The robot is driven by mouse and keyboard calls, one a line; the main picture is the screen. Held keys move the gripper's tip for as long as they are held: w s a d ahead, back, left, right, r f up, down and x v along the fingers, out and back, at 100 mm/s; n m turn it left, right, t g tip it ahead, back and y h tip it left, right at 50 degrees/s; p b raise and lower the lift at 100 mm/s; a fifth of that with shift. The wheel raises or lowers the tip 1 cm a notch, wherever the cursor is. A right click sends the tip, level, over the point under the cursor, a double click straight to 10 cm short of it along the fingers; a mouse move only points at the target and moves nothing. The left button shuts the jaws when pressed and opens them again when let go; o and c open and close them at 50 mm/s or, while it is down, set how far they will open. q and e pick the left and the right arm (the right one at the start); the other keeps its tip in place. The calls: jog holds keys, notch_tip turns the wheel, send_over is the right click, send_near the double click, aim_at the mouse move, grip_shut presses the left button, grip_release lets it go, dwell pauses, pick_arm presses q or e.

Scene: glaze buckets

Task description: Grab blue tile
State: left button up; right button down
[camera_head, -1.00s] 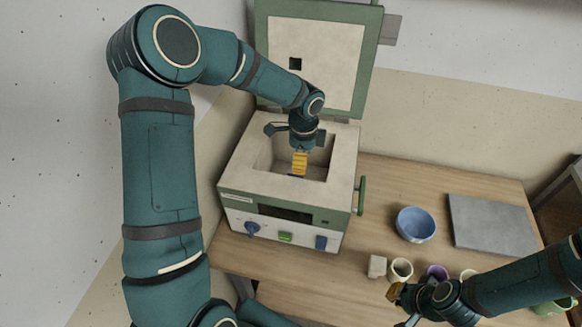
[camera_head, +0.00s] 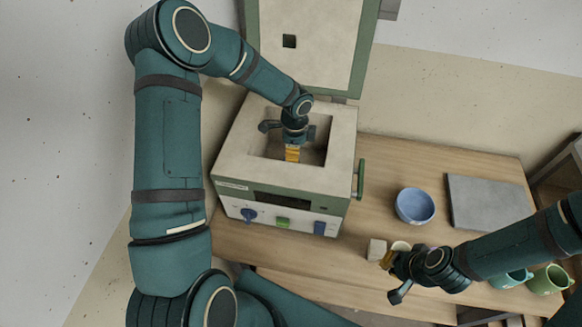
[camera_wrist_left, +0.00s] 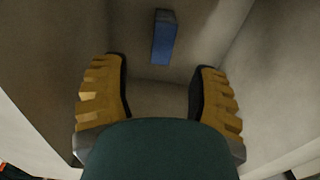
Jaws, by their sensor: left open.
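The blue tile (camera_wrist_left: 164,37) stands out in the left wrist view, ahead of and between the fingers, against the pale inner surface of the kiln. My left gripper (camera_wrist_left: 160,76) is open and empty, with a yellow ribbed finger on either side and a gap to the tile. In the head view my left gripper (camera_head: 292,154) points down inside the open kiln (camera_head: 232,160); the tile is hidden there. My right gripper (camera_head: 387,259) is over the front of the table, away from the kiln; its jaw opening does not show clearly.
The kiln walls close in around my left gripper, and its raised lid (camera_head: 320,50) stands behind. On the table (camera_head: 385,165) are a blue bowl (camera_head: 415,205), a grey slab (camera_head: 488,203), a small beige block (camera_head: 376,249) and a green mug (camera_head: 550,279).

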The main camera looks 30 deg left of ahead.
pick_arm(q)
jog(key=f, duration=0.2)
jog(key=a+f, duration=0.1)
jog(key=f, duration=0.1)
jog(key=shift+s+f, duration=0.1)
jog(key=shift+f, duration=0.5)
grip_shut()
